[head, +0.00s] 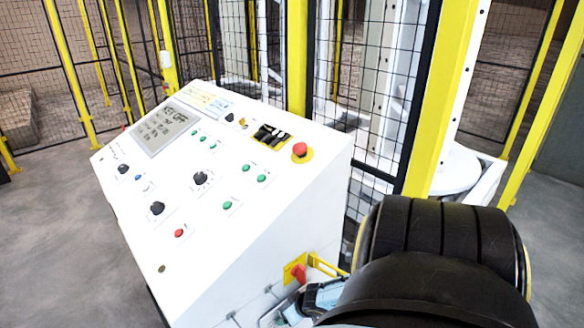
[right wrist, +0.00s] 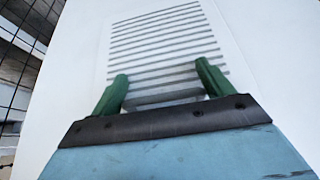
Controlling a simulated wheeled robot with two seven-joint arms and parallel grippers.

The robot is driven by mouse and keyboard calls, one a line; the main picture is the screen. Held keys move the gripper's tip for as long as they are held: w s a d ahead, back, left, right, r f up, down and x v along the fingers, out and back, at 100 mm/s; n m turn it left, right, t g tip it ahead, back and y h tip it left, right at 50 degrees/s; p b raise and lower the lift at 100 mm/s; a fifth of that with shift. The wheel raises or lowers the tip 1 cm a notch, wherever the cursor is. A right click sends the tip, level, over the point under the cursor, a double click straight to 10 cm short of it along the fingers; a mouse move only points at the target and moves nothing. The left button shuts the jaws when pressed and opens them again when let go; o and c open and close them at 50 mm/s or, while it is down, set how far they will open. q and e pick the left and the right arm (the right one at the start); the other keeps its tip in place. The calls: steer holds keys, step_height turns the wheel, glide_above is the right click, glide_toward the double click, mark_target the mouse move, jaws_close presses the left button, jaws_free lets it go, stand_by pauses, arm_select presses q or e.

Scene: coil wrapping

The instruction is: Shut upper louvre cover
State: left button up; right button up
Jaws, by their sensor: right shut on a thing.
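The louvre cover (right wrist: 158,36), a pale panel with several dark horizontal slats, is ahead in the right wrist view, on a white wall. My right gripper (right wrist: 165,84) has two green fingers either side of the cover's lower part, and is shut on it. The fingers hide part of the lower edge, and I cannot tell whether the cover stands ajar. In the head view my right gripper's pale blue body shows low beside the white console (head: 255,235), partly behind my black arm. The louvre cover is hidden there. My left gripper is in neither view.
The console's sloped top carries a screen (head: 165,128), several knobs and buttons, and a red emergency stop (head: 300,149). A red-and-yellow switch (head: 298,272) sits low on its side. Yellow-post mesh fencing (head: 370,120) stands behind. Grey floor is free at left.

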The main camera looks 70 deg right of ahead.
steer(key=shift+w+d+r, duration=0.25)
steer(key=shift+d+r, duration=0.05)
steer(key=shift+d, duration=0.05)
steer(key=o, duration=1.1)
steer(key=shift+o, duration=0.2)
steer(key=shift+s+a+f, duration=0.1)
steer(key=shift+a+f, duration=0.1)
steer(key=shift+a, duration=0.05)
steer(key=shift+s, duration=0.1)
steer(key=p+v, duration=0.6)
steer(key=v, duration=0.7)
steer(key=shift+p, duration=0.35)
steer(key=shift+a, duration=0.1)
